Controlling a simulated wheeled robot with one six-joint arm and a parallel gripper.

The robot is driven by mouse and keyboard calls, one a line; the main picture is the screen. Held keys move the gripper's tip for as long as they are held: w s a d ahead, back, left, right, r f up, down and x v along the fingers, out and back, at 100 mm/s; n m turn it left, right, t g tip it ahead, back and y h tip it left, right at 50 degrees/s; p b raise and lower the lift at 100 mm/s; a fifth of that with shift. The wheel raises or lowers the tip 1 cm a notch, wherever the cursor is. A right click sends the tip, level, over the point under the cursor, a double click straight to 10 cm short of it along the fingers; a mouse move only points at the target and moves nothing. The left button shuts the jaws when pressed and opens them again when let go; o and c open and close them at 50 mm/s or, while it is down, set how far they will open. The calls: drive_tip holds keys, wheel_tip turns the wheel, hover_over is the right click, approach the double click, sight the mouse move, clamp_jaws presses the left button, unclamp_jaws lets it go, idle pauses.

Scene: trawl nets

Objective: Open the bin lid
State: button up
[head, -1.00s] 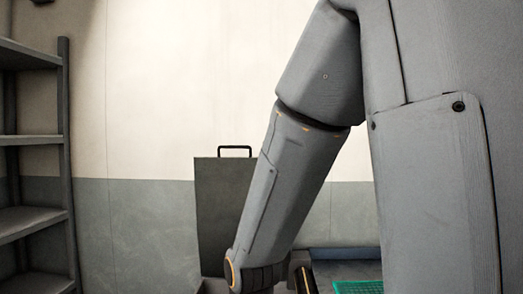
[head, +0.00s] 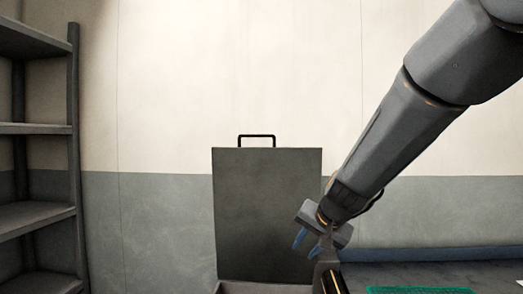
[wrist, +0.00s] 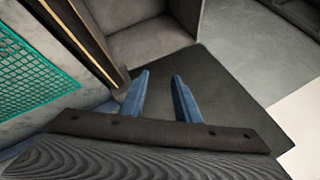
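The bin lid (head: 262,210) is a dark grey panel standing upright against the wall side, with a black handle (head: 257,136) on its top edge. The bin's rim (head: 245,287) shows below it at the bottom of the head view. In the wrist view the lid (wrist: 228,85) is a dark panel beyond my fingers, beside the bin's inside (wrist: 148,42). My gripper (head: 307,246) is in front of the lid's lower right part, its blue fingers apart. The wrist view shows the gripper (wrist: 158,84) open with nothing between the fingers.
A grey shelf rack (head: 40,215) stands at the left. To the right of the bin is a low grey surface (head: 420,268) with green netting (head: 420,290); the netting (wrist: 35,70) also shows in the wrist view. A dark post with a yellow strip (head: 330,278) is close to my gripper.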

drive_tip(key=w+a+r+m+t+y+b, duration=0.1)
drive_tip(key=w+a+r+m+t+b, duration=0.2)
drive_tip(key=w+r, duration=0.55)
drive_tip(key=w+a+r+m+t+y+b, duration=0.1)
drive_tip(key=w+a+r+m+t+b, duration=0.15)
drive_tip(key=w+a+r, duration=0.6)
drive_tip(key=w+a+r+m+t+y+b, duration=0.1)
drive_tip(key=w+a+r+m+t+b, duration=0.25)
drive_tip(key=r, duration=0.95)
drive_tip(key=w+p, duration=0.6)
drive_tip(key=w, duration=0.2)
drive_tip(key=shift+a+f, duration=0.35)
drive_tip(key=c, duration=0.6)
drive_tip(key=shift+f+g, duration=0.1)
drive_tip(key=shift+g, duration=0.2)
clamp_jaws()
